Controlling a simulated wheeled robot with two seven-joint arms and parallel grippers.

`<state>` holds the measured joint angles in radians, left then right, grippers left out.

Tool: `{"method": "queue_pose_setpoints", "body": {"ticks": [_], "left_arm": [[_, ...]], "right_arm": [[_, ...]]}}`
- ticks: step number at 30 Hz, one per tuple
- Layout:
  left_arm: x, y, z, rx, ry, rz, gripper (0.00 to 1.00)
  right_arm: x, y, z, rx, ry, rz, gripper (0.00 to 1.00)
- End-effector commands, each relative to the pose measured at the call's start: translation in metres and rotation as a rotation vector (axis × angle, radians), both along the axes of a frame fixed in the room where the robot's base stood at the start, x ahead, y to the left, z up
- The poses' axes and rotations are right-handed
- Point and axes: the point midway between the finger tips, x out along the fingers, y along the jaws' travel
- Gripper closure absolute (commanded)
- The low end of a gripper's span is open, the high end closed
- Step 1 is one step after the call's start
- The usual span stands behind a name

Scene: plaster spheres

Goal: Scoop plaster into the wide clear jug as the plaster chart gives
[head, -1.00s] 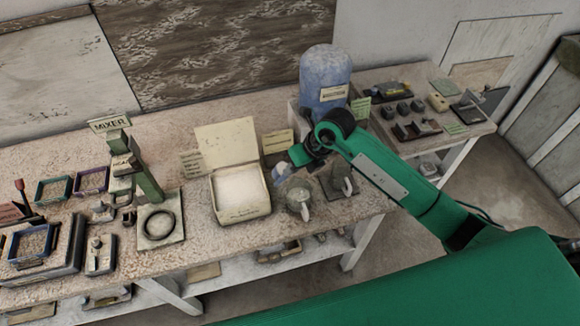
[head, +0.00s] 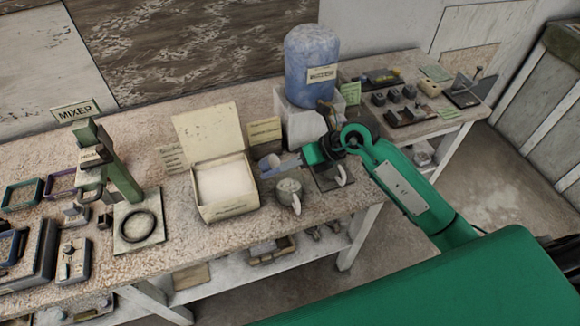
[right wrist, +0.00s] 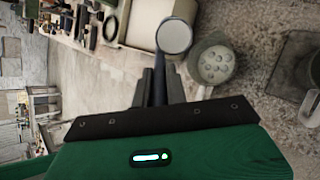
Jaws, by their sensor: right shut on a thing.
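My right gripper (head: 312,155) is shut on the handle of a scoop with a bluish round cup (head: 268,166). The cup is just right of the plaster box (head: 238,208), behind a small grey jug. In the right wrist view the scoop cup (right wrist: 174,36) shows a pale grey disc; I cannot tell whether it holds plaster. The open box is full of white plaster (head: 224,183). A clear jug with a pale handle (head: 342,174) stands on a dark plate, partly hidden by my gripper; it also shows in the right wrist view (right wrist: 292,68). My left gripper is out of view.
The grey jug (head: 289,191) with several pale round spots on top stands between box and clear jug. A blue barrel (head: 312,62) stands behind on a white block. A mixer (head: 115,170) is at left. Cards, including a yellow one (head: 264,131), are too small to read.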

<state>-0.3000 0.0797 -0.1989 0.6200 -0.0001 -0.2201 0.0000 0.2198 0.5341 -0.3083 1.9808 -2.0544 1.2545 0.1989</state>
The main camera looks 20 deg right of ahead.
Motion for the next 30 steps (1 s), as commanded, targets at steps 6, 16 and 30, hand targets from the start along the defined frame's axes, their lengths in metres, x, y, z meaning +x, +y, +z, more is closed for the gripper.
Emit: {"method": "queue_pose_setpoints", "body": {"ticks": [6, 16, 30], "left_arm": [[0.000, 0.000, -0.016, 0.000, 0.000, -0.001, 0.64], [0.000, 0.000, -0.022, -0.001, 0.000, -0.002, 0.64], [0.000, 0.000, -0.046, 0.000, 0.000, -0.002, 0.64]], "right_arm": [[-0.002, -0.004, -0.003, 0.054, -0.029, 0.000, 1.00], [-0.003, -0.005, -0.007, 0.067, -0.034, 0.000, 1.00], [-0.005, -0.009, -0.012, 0.142, -0.072, 0.000, 1.00]]}}
